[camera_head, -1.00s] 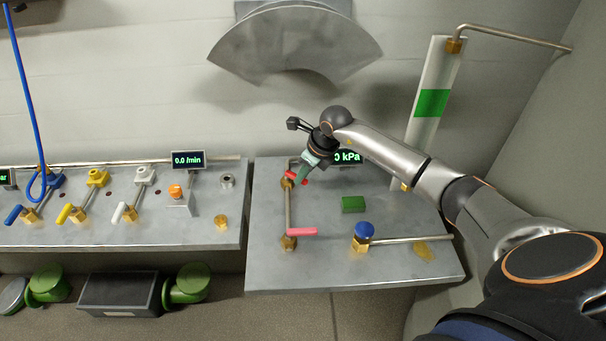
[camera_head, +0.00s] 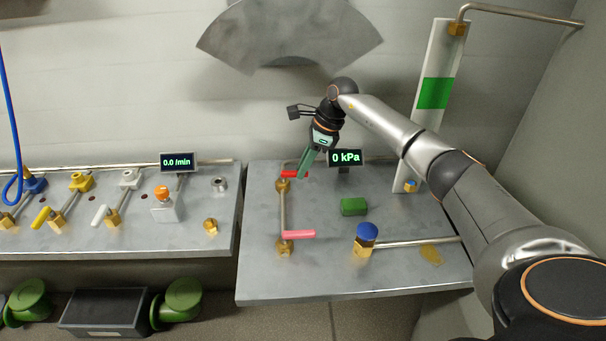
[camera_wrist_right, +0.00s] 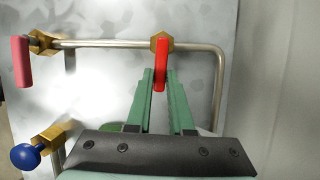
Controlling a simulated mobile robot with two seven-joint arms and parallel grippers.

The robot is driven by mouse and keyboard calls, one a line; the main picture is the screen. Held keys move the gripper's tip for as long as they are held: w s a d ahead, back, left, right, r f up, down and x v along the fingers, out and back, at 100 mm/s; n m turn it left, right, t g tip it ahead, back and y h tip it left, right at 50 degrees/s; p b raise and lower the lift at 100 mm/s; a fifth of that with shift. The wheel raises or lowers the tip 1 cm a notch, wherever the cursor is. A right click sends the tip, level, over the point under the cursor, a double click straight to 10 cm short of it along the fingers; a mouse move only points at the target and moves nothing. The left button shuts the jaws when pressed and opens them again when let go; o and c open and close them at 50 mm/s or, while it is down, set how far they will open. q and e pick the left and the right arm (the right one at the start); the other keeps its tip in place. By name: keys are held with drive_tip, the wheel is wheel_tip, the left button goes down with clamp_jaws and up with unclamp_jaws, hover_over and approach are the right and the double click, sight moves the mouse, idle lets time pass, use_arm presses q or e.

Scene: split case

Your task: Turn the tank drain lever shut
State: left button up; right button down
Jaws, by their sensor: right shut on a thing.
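A red lever (camera_head: 292,174) sits on a brass valve (camera_head: 282,185) at the back left of the right-hand bench. It points to the right in the head view. My right gripper (camera_head: 305,168) is shut on this red lever; its green fingers hold it between their tips. In the right wrist view the red lever (camera_wrist_right: 160,62) runs from its brass nut to between the fingertips (camera_wrist_right: 160,78). A pink lever (camera_head: 298,234) is on a second brass valve in front, on the same pipe, and also points right. No label shows which is the tank drain lever. My left gripper is out of view.
A "0 kPa" display (camera_head: 345,158) stands just right of the gripper. A green block (camera_head: 354,206) and a blue-knobbed valve (camera_head: 366,233) are on the same bench. A tall gauge with a green band (camera_head: 435,93) stands at the right. Several valves line the left bench (camera_head: 130,238).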

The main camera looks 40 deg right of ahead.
drive_tip(key=shift+w+d+n, duration=0.15)
drive_tip(key=shift+n, duration=0.15)
idle(0.4)
drive_tip(key=c, duration=0.8)
unclamp_jaws()
